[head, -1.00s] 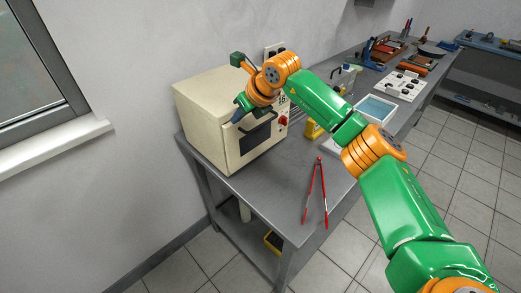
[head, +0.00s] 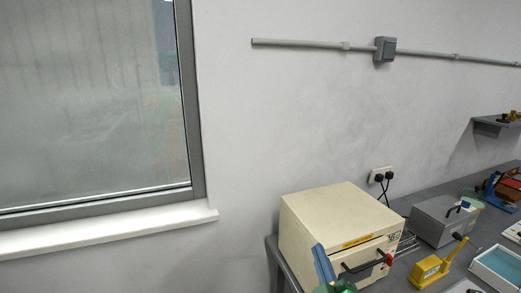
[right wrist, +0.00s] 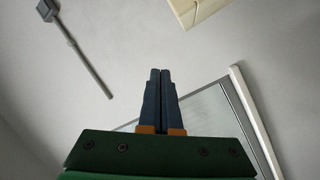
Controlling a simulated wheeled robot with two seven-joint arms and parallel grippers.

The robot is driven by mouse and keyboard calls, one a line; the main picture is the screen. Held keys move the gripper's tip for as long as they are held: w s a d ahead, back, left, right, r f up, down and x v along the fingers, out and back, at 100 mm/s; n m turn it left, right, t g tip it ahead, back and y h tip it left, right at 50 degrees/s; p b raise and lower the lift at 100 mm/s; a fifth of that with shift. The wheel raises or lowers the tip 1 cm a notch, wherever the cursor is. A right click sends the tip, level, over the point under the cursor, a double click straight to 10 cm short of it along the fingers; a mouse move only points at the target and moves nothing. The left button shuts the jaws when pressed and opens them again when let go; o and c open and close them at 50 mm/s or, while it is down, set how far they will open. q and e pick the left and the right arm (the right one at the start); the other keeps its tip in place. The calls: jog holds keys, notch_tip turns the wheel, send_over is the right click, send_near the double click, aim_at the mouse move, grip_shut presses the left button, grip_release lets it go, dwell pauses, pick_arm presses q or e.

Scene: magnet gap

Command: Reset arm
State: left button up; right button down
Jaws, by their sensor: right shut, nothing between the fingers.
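My right gripper (head: 323,264) shows at the bottom of the head view, its blue fingers pointing up in front of the cream oven (head: 335,218). Only the fingers and a bit of green housing show there; the rest of the arm is below the frame. In the right wrist view the two blue fingers (right wrist: 160,76) lie together, shut and empty. Wall and window fill most of that view, with a cream corner (right wrist: 198,10), probably the oven, at the top. My left gripper is in neither view.
The oven stands on a grey bench (head: 440,193). To its right are a grey box (head: 436,222), a yellow tool (head: 430,270) and a white tray (head: 497,268). A window (head: 90,100) is at left. A conduit (head: 310,44) runs along the bare wall.

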jog(key=s+d+f+m+g+h, duration=0.1)
jog(key=s+d+f+m+g, duration=0.25)
jog(key=s+f, duration=0.35)
jog(key=s+d+f+m+g+h, duration=0.1)
jog(key=s+d+f+m+g, duration=0.15)
jog(key=s+f+g, duration=0.45)
jog(key=s+a+f+m+g+y, duration=0.1)
jog(key=s+f+g, duration=0.1)
jog(key=s+f, duration=0.3)
jog(key=s+a+f+m+g, duration=0.1)
jog(key=s+f+m+g, duration=0.15)
jog(key=s, duration=0.45)
jog(key=s+f+n+g+b, duration=0.1)
jog(key=s+f+g+b, duration=0.2)
jog(key=f, duration=1.9)
jog(key=s+d+f+b, duration=0.2)
jog(key=s+f+b, duration=0.1)
jog(key=s+f, duration=0.8)
jog(key=shift+s+f, duration=0.25)
jog(key=shift+s, duration=0.25)
jog(key=shift+d, duration=0.1)
